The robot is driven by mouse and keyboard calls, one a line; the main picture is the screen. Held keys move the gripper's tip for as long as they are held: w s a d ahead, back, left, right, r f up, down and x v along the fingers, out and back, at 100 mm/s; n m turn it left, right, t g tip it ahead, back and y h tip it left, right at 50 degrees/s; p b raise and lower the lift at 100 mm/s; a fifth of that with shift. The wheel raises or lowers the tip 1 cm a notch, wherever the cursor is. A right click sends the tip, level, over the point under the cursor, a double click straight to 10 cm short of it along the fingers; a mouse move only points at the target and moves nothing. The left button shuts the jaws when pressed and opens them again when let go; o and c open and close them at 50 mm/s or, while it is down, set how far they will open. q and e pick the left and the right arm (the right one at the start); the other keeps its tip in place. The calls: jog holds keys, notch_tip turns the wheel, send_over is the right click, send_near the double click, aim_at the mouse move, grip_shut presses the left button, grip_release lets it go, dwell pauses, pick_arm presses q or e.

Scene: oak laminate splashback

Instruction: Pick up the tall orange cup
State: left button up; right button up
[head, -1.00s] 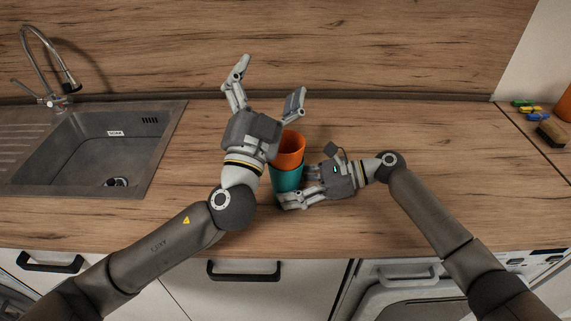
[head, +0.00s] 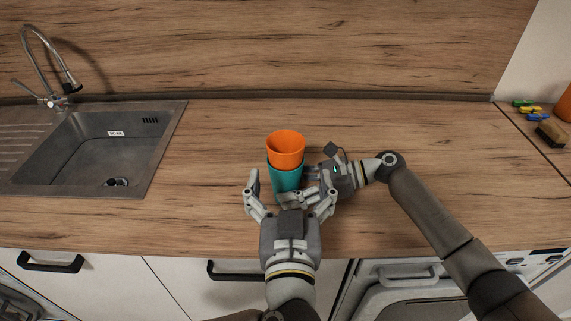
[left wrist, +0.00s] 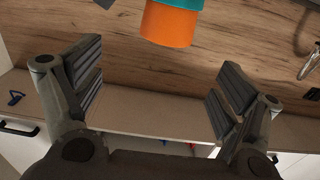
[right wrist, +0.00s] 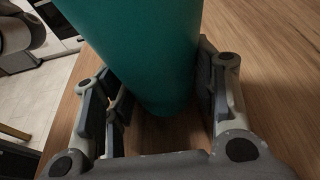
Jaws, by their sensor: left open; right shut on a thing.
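The orange cup (head: 286,147) sits upright in the top of the teal cup (head: 286,179), its lower part hidden inside. The stack stands on the counter. My right gripper (head: 314,187) is shut on the teal cup, which also fills the right wrist view (right wrist: 145,50) between the fingers of that gripper (right wrist: 165,110). My left gripper (head: 290,195) is open and empty on the near side of the stack. In the left wrist view the orange cup (left wrist: 167,25) shows at the top, beyond the gap between the open fingers (left wrist: 155,85).
A sink (head: 95,150) with a tap (head: 50,70) is on the left. At the far right lie a sponge (head: 551,132), small coloured items (head: 527,107) and an orange object (head: 565,103) cut by the edge. The counter behind the cups is clear up to the splashback.

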pick_arm(q)
jog(key=w, duration=0.6)
jog(key=shift+w+a+f, duration=0.1)
jog(key=shift+w+f, duration=0.05)
jog(key=shift+w, duration=0.15)
pick_arm(e)
jog(key=shift+w, duration=0.1)
pick_arm(q)
jog(key=shift+w+a+f, duration=0.15)
jog(key=shift+w+f, duration=0.05)
jog(key=shift+w, duration=1.15)
jog(key=shift+w+a+f, duration=0.1)
jog(key=shift+w+f, duration=0.05)
jog(key=shift+w, duration=1.15)
jog(key=c, duration=1.1)
notch_tip(320, 180, up, 10)
send_over(288, 159)
jog(key=w, duration=0.4)
jog(key=shift+s+a, duration=0.1)
jog(key=shift+a, duration=0.15)
pick_arm(e)
jog(key=o, duration=0.9)
jog(key=shift+c, duration=0.2)
